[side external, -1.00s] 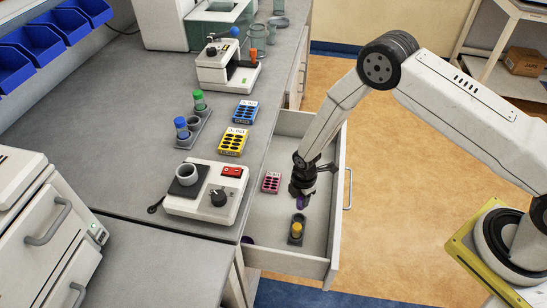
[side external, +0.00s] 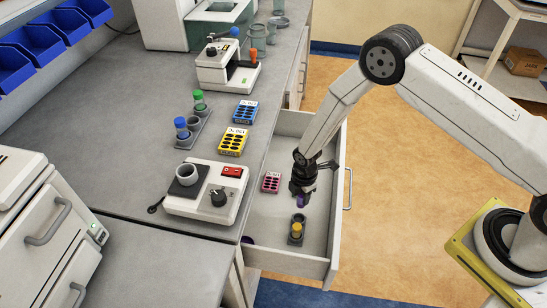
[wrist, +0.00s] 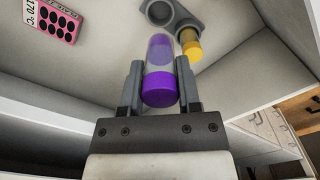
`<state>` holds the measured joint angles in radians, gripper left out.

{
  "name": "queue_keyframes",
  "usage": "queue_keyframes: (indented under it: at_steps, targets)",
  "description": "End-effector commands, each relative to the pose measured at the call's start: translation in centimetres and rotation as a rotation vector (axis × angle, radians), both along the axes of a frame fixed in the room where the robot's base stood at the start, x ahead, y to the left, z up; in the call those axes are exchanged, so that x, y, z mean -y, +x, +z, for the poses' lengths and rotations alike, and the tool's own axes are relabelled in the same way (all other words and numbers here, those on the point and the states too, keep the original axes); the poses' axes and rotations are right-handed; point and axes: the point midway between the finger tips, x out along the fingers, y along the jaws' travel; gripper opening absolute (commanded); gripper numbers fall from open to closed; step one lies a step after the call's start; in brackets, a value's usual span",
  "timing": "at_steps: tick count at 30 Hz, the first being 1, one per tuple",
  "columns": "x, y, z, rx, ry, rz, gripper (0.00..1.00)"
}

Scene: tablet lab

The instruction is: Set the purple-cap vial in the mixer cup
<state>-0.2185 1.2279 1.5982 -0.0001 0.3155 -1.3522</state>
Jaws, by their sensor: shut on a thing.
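The purple-cap vial (wrist: 160,84) is between the two fingers of my gripper (wrist: 160,88) in the wrist view, its cap toward the palm and its clear body pointing away. In the side external view my gripper (side external: 302,191) is over the open drawer, shut on the vial, with only a bit of the purple cap (side external: 301,201) showing. The mixer cup (side external: 187,174) is a grey, open cup on the white mixer (side external: 204,205), on the bench left of the drawer. It looks empty.
A small grey rack (side external: 300,219) in the drawer holds a yellow-cap vial (side external: 296,231) beside an open socket. The drawer's walls surround my gripper.

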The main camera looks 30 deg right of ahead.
Motion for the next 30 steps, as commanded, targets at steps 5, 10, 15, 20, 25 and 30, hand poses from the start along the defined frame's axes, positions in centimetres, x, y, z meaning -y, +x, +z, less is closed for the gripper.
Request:
queue_keyframes:
  at_steps: [5,10,15,20,25,30]
  targets:
    - [0.0,0.0,0.0,0.0,0.0,0.0,0.0]
    - [0.0,0.0,0.0,0.0,0.0,0.0,0.0]
    - [0.0,0.1,0.6,0.001,0.0,0.0,0.0]
    - [0.0,0.1,2.1,0.003,0.001,0.0,0.0]
    - [0.0,0.1,4.8,0.003,0.001,0.0,0.0]
    - [0.0,0.1,8.3,0.005,0.001,0.0,0.0]
